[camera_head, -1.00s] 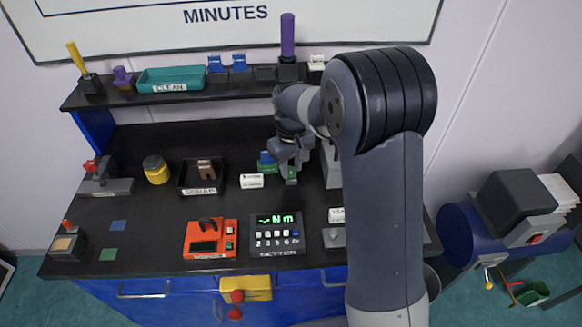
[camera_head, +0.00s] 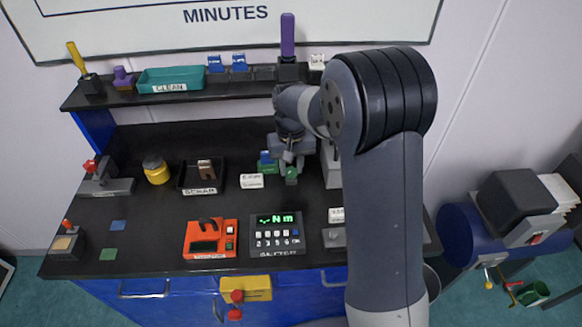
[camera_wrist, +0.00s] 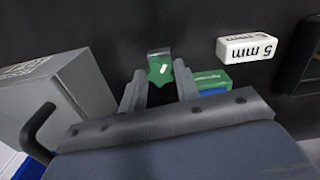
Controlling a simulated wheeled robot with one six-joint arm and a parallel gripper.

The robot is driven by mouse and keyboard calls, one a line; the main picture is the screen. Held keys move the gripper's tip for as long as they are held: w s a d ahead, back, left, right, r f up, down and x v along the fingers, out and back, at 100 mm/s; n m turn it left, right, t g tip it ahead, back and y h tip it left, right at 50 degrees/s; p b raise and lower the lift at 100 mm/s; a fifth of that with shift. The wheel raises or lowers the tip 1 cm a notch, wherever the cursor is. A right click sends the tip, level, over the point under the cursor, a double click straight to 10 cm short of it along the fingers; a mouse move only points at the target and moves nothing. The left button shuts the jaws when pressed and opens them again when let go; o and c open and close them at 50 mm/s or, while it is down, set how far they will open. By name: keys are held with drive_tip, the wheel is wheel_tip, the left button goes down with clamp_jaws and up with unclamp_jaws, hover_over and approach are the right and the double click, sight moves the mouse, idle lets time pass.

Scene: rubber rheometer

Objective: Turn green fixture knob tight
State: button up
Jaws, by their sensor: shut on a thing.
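The green fixture knob (camera_wrist: 159,70) sits between the two fingers of my gripper (camera_wrist: 160,90) in the wrist view. It has a lobed shape with a small white mark on top. In the head view the knob (camera_head: 291,175) shows just below my gripper (camera_head: 291,160), which points down over the bench. My gripper is shut on the knob. A green block with a label (camera_wrist: 210,79) and a blue part stand right beside the right finger; the lower part of the fixture is hidden by my gripper.
A white 5 mm block (camera_wrist: 247,47) lies near the knob. A grey box (camera_wrist: 58,100) with a black handle stands close on the left in the wrist view.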

drive_tip(key=m, duration=0.4)
drive_tip(key=shift+m, duration=0.3)
drive_tip(key=shift+m, duration=0.4)
drive_tip(key=o, duration=0.5)
drive_tip(key=shift+m, duration=0.4)
drive_tip(key=o, duration=0.4)
drive_tip(key=shift+r, duration=0.1)
